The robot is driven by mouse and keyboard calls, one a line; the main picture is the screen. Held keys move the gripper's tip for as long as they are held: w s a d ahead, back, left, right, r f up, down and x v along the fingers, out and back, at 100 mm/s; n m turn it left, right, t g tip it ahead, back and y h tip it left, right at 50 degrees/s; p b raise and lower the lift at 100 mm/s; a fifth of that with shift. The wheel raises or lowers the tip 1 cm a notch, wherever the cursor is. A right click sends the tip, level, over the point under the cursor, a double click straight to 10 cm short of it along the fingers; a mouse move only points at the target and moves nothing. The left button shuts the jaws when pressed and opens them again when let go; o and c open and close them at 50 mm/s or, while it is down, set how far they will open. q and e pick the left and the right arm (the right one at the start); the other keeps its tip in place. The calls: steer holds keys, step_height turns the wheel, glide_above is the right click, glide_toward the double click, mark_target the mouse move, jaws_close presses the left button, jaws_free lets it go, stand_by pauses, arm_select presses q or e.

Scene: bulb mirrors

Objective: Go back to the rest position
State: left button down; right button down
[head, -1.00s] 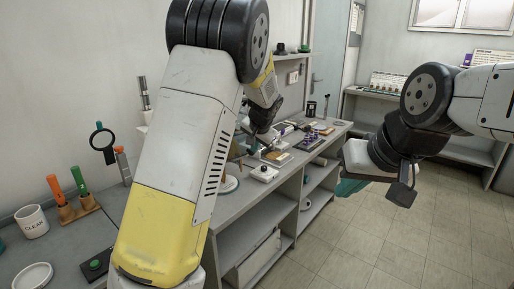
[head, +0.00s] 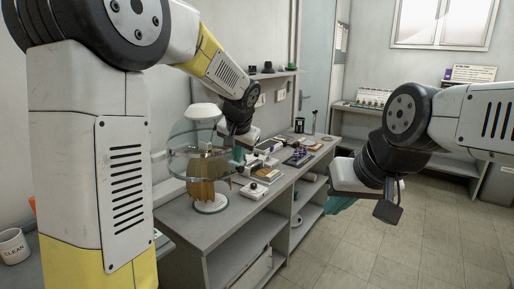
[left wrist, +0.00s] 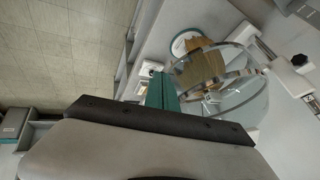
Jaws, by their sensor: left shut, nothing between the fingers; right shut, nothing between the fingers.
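My left arm comes in from the left of the head view, folded high over the bench. Its gripper (head: 239,153), with teal fingers, hangs over the bench just right of a clear round glass piece with a wooden core (head: 203,178). The left wrist view shows the teal fingers (left wrist: 161,92) shut and empty, with the glass piece (left wrist: 205,70) close beside them; I cannot tell whether they touch. My right gripper (head: 341,205), also teal, is shut and empty over the open floor right of the bench, partly hidden by its wrist.
A white mug marked CLEAN (head: 12,246) stands at the left. The tiled floor (head: 370,255) at right is clear.

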arm_select(q)
steer(key=s+a+r+n+h, duration=0.1)
steer(key=s+a+n, duration=0.1)
steer(key=s, duration=1.2)
steer(key=s+a+n+h, duration=0.2)
steer(key=s+a, duration=0.3)
steer(key=s, duration=0.9)
steer(key=shift+r, duration=0.4)
steer(key=shift+a, duration=0.1)
